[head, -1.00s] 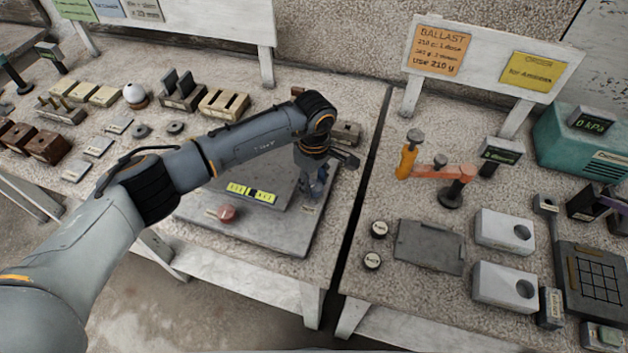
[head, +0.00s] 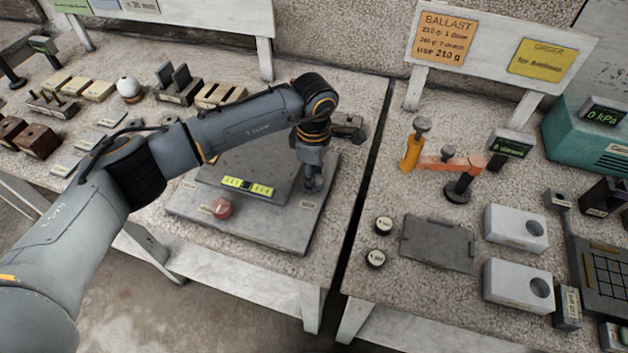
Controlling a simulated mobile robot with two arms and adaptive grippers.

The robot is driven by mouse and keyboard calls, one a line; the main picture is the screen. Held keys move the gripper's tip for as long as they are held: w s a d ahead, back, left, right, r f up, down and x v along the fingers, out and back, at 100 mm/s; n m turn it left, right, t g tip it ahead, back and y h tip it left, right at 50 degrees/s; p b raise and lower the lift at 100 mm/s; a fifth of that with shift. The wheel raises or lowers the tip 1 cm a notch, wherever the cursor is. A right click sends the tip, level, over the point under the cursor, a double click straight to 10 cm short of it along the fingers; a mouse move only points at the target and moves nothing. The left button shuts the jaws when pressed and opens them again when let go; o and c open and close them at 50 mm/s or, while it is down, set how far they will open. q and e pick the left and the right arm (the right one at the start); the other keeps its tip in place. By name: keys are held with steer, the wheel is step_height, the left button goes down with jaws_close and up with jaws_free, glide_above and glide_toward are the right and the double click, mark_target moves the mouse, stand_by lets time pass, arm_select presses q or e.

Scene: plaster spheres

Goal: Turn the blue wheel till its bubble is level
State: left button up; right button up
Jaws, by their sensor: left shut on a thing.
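A grey levelling plate (head: 275,232) lies on the left table and carries a raised darker slab. A yellow vial strip (head: 248,187) with dark marks sits on the slab's front edge; the bubble itself is too small to read. A red wheel (head: 221,207) stands at the plate's front left. My left gripper (head: 313,184) points down at the plate's right side, shut on what seems to be the blue wheel. The fingers hide that wheel almost wholly, so its colour does not show clearly. My right gripper is out of view.
A small dark block (head: 348,126) stands close behind my left wrist. A gap divides the two tables. On the right table are an orange-armed device (head: 440,165), a dark flat plate (head: 437,243) and grey blocks (head: 516,228).

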arm_select(q)
steer(key=n+b, duration=0.2)
steer(key=shift+f+n, duration=0.15)
steer(key=shift+n, duration=0.15)
steer(key=shift+n+b, duration=0.8)
steer(key=shift+n, duration=0.4)
steer(key=shift+r+n, duration=0.2)
steer(key=shift+n, duration=0.1)
steer(key=o, duration=1.2)
steer(key=shift+r, duration=0.1)
step_height(320, 180, up, 12)
steer(key=shift+f, duration=0.1)
